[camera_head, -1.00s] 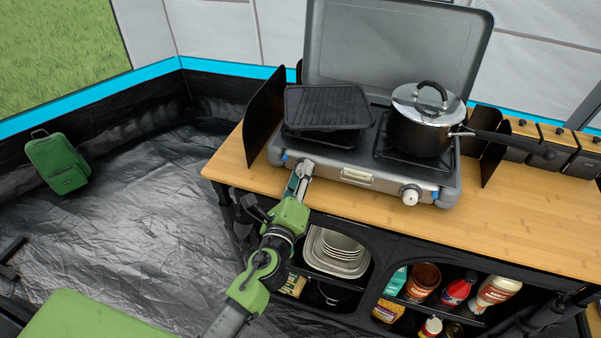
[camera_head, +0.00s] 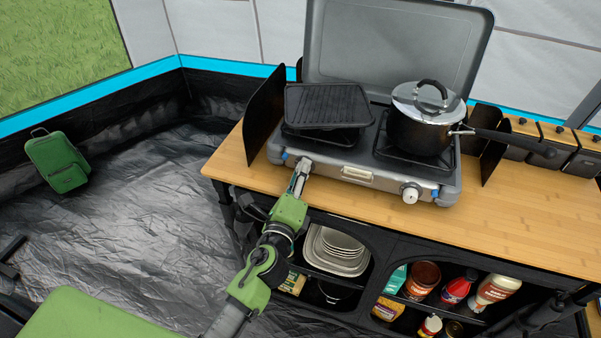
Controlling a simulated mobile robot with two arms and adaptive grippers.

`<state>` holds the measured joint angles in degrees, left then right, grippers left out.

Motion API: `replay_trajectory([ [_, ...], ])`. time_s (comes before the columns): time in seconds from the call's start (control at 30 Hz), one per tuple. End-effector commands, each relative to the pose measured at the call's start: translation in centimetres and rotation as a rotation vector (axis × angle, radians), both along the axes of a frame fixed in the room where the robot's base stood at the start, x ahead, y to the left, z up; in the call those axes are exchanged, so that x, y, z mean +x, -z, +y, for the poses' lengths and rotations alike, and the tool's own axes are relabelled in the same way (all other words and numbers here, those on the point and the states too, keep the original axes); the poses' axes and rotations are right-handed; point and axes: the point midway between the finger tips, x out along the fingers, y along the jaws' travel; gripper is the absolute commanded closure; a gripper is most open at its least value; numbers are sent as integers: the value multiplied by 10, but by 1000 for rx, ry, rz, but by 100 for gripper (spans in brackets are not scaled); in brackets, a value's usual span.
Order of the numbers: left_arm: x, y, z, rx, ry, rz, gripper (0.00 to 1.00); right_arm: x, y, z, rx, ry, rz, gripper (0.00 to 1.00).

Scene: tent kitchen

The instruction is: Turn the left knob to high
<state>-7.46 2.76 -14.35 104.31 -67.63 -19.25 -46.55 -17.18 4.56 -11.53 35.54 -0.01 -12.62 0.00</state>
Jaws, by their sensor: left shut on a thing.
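The camping stove (camera_head: 386,183) stands on the wooden counter with its grey lid raised. Its left knob is at the front left of the stove, hidden behind my left gripper (camera_head: 301,172). My left gripper reaches up from below and is shut on that knob at the stove's front face. How far the knob is turned cannot be seen. The right knob (camera_head: 410,193) is white and in plain view at the front right. My right gripper is not in view.
A black griddle (camera_head: 328,104) sits on the left burner and a lidded pot (camera_head: 419,130) on the right one, its handle pointing right. The wooden counter (camera_head: 520,226) is clear at the front right. Shelves below hold plates (camera_head: 340,247) and several jars.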

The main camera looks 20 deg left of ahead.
Motion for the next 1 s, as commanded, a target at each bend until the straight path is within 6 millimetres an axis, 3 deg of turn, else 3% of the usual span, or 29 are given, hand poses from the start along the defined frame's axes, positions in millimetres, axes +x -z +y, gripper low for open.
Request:
replay_trajectory([
  [1.0, 0, 0, 1, -894, -1, 32, 98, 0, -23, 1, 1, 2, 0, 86],
])
